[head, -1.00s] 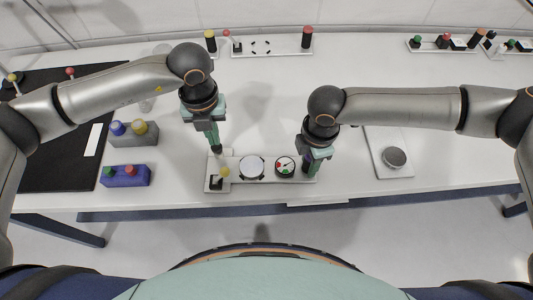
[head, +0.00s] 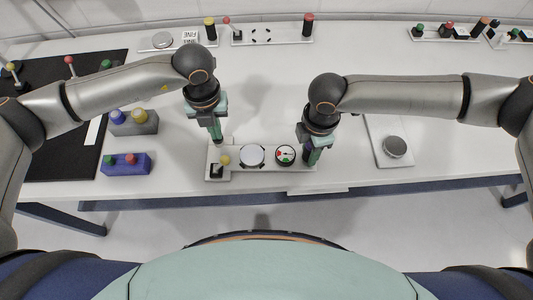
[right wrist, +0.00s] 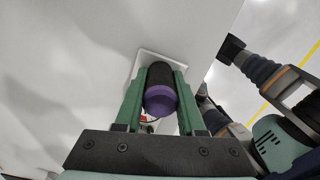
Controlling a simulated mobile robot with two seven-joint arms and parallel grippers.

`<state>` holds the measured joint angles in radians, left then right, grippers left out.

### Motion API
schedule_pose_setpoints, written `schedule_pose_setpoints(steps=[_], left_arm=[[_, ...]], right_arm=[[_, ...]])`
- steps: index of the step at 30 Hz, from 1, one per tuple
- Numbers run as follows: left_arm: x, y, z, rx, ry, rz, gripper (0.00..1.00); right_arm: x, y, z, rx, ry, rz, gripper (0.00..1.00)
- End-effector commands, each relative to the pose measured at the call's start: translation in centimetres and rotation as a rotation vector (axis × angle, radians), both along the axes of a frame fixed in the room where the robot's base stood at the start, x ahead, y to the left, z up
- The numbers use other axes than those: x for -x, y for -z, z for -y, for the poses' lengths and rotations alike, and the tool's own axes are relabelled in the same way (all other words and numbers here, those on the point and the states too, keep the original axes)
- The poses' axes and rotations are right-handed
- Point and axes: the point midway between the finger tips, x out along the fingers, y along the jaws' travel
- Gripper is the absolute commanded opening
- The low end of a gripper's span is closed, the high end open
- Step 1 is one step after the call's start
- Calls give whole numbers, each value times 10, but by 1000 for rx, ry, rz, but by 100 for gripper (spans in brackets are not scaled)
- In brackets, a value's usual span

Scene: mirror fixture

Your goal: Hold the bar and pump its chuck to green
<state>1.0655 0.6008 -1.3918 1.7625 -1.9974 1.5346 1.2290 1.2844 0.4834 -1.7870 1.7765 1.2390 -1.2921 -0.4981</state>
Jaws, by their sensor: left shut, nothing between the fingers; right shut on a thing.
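The white bar (head: 270,167) lies near the table's front edge. It carries a pale round chuck pad (head: 252,155), a small dial with red and green on its face (head: 285,154), and a yellow-knobbed pump lever (head: 225,160) at its left end. The needle is too small to read surely. A black grip with a purple end (right wrist: 160,98) stands at the bar's right end. My right gripper (head: 307,155) is shut around that grip; its fingers show in the right wrist view (right wrist: 160,100). My left gripper (head: 217,140) is shut and empty, just behind the yellow knob.
A grey block (head: 135,122) and a blue block (head: 126,164) with coloured knobs stand at left beside a black mat (head: 60,165). A white plate with a grey disc (head: 395,147) lies at right. Other fixtures (head: 272,33) line the back. The middle is clear.

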Motion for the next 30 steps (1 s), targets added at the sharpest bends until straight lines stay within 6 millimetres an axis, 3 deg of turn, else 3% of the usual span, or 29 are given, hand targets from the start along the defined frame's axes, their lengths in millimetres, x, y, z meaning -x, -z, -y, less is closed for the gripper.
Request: schedule_pose_setpoints(steps=[17,30], left_arm=[[0,-27,0,0,0,0,0],[0,-28,0,-1,0,0,0]], right_arm=[[0,-1,-1,-1,-2,1,0],[0,-1,-1,-1,-1,1,0]])
